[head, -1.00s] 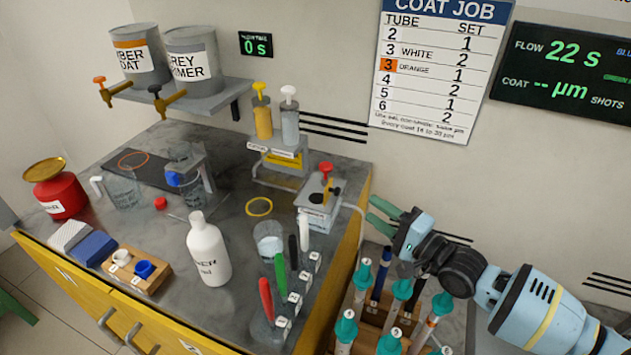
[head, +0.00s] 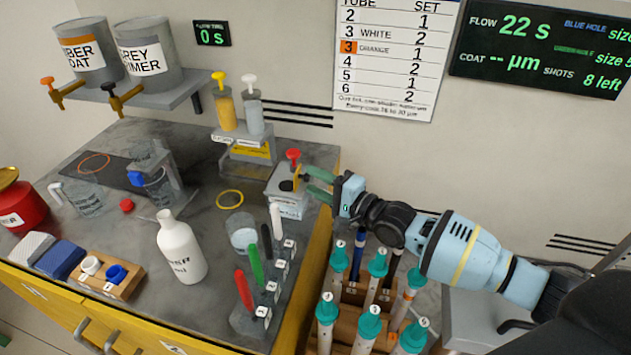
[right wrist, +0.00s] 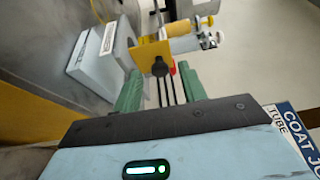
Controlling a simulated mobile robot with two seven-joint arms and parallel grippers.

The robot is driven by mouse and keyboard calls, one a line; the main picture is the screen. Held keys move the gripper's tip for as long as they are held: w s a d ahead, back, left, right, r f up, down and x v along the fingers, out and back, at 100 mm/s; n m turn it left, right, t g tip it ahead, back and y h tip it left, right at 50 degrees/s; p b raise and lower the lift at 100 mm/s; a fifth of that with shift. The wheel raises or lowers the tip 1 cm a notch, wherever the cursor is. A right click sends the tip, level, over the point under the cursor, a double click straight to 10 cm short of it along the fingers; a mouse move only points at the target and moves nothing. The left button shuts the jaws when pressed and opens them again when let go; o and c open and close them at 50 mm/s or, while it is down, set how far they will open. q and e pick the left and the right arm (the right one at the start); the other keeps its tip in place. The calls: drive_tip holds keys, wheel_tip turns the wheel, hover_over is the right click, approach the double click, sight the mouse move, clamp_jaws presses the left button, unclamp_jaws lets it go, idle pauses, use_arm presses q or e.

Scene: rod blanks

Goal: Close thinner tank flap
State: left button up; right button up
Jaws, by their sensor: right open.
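A small grey box (head: 289,206) with a red knob (head: 293,154) stands at the right edge of the bench; I take it for the thinner tank, though its label is too small to read. A yellow flap (head: 297,178) stands raised on its top. My right gripper (head: 309,183) is open, its green fingers pointing left at the flap. My left gripper is not in view.
A pump stand (head: 246,152) with two syringes is behind the box. A rack of teal-capped tubes (head: 352,292) stands below my right arm. Pens in a holder (head: 262,318) and a white bottle (head: 180,248) stand on the bench to the left.

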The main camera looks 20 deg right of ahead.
drive_tip(key=shift+w+a, duration=0.2)
drive_tip(key=shift+w, duration=0.05)
